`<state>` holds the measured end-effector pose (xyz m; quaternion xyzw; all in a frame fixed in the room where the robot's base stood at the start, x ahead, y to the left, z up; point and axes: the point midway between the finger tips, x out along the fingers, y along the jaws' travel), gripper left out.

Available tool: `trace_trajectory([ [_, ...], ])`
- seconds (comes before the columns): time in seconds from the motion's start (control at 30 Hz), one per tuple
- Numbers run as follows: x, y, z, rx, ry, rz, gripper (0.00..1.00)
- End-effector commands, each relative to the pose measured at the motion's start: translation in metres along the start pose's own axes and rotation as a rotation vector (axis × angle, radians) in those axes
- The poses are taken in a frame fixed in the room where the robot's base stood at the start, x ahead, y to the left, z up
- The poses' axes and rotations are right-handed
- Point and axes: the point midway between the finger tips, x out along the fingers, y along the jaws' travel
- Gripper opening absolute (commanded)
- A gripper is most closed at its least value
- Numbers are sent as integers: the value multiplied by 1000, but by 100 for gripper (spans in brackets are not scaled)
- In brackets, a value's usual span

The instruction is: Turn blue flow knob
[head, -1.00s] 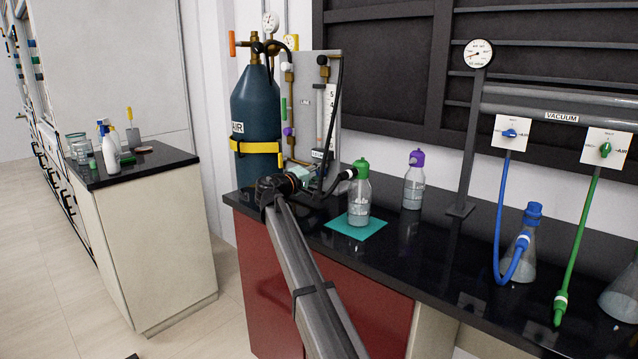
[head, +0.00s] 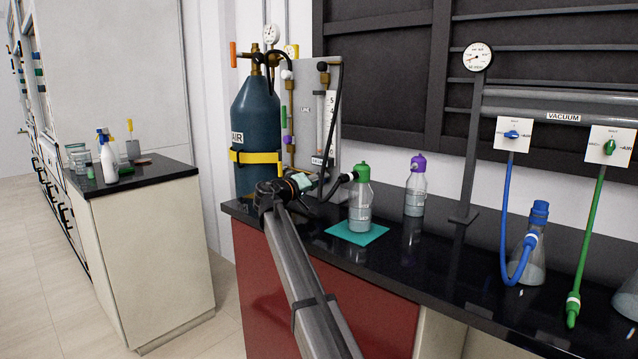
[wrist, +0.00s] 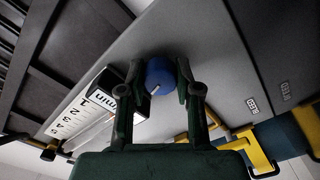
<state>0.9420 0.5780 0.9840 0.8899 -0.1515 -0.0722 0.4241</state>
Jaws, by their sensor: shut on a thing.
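The blue flow knob (wrist: 159,68) is round, with a small light mark on its face. In the wrist view it sits between the two fingers of my gripper (wrist: 159,82), which is shut on it from both sides. In the head view my gripper (head: 303,182) is at the low front of the grey flow panel (head: 305,100), beside the gas cylinder. My wrist and gripper hide the blue knob there. The panel's numbered flow scale (wrist: 75,118) lies left of the knob in the wrist view.
The dark AIR cylinder (head: 255,120) with a yellow strap stands left of the panel. A green-capped bottle (head: 360,210) on a teal mat (head: 340,232) is close to the right. A purple-capped bottle (head: 415,195) and blue-hosed flask (head: 530,262) stand farther right.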

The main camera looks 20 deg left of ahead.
Motion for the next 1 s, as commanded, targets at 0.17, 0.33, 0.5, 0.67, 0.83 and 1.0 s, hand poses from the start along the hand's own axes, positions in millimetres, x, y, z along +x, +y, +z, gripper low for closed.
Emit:
trace_trajectory([
  [0.17, 1, 1, -1, 0, 1, 1, 0],
  [0.33, 1, 1, -1, -1, 1, 1, 59],
  [0.5, 1, 0, -1, -1, 1, 1, 59],
  [0.67, -1, 0, 0, -1, 1, 0, 59],
  [0.83, -16, 0, 0, -1, 2, -1, 59],
  [1.0, -46, 0, 0, -1, 3, -1, 59],
])
